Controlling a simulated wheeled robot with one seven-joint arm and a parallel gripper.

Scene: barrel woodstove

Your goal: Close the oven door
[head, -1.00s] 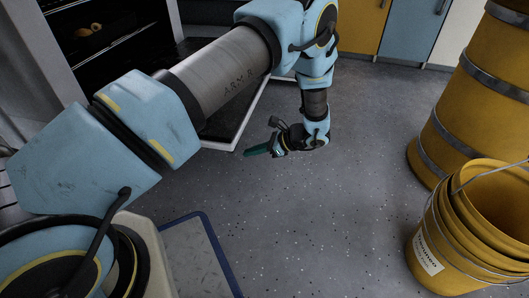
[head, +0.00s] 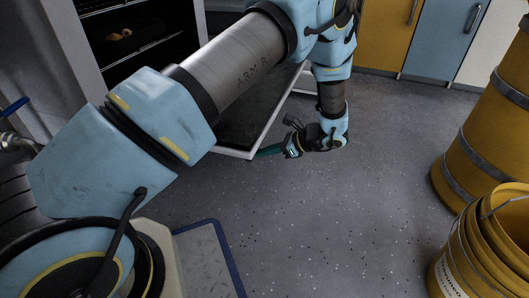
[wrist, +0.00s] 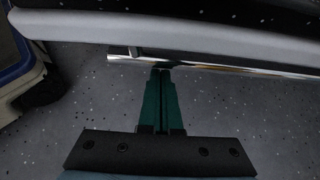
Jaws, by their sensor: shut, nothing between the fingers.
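The oven door (head: 238,136) hangs open, lowered roughly flat, with a dark inner panel and a pale rim; my arm hides much of it in the head view. The oven cavity (head: 150,62) behind it is dark and open. My gripper (head: 264,152) is shut and empty, low beside the door's outer edge. In the wrist view, the closed green fingertips (wrist: 161,72) meet the line of the door's chrome handle bar (wrist: 225,69); I cannot tell whether they touch it. The pale door edge (wrist: 200,40) runs just beyond the bar.
Yellow buckets (head: 475,250) and a yellow barrel (head: 490,130) stand at the right. Yellow and blue cabinets (head: 435,40) line the back. Speckled grey floor (head: 340,220) is clear in the middle. Food (head: 125,35) sits on a rack inside the oven.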

